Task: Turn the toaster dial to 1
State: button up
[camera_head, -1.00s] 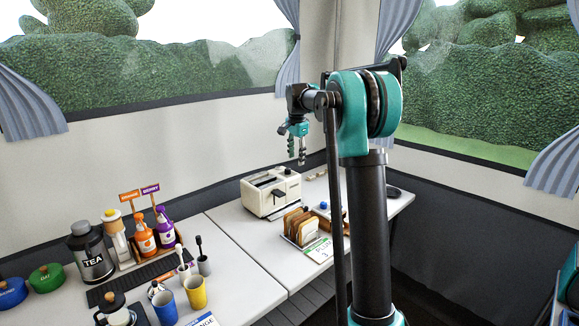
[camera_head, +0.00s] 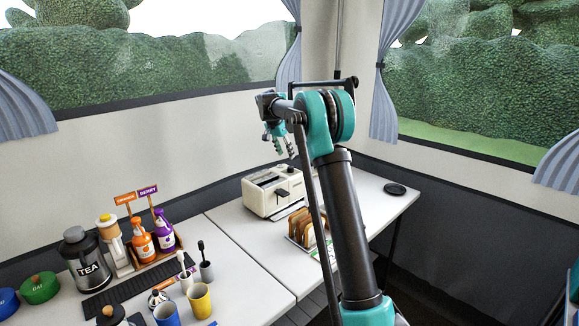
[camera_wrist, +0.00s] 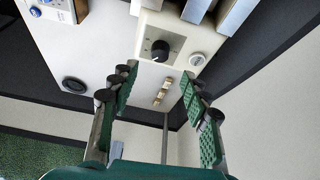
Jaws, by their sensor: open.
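The cream toaster (camera_head: 262,197) stands on the right-hand table in the head view, with a black lever (camera_head: 283,194) on its near end. In the wrist view, the toaster's panel (camera_wrist: 178,35) shows a round black dial (camera_wrist: 160,50) and a pale round button (camera_wrist: 197,59). The dial's markings are too small to read. My gripper (camera_head: 284,150) is above the toaster in the head view. In the wrist view, my gripper (camera_wrist: 158,74) is open and empty. The dial shows between its green-padded fingers, and they appear apart from it.
A rack of toast (camera_head: 303,229) stands in front of the toaster, partly hidden by my arm. A black disc (camera_head: 396,188) lies at the table's right end. Bottles (camera_head: 142,243), cups (camera_head: 199,301) and a TEA canister (camera_head: 88,262) stand on the left table.

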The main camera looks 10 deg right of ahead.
aim_at(290, 167)
jog(key=x, duration=0.8)
grip_shut()
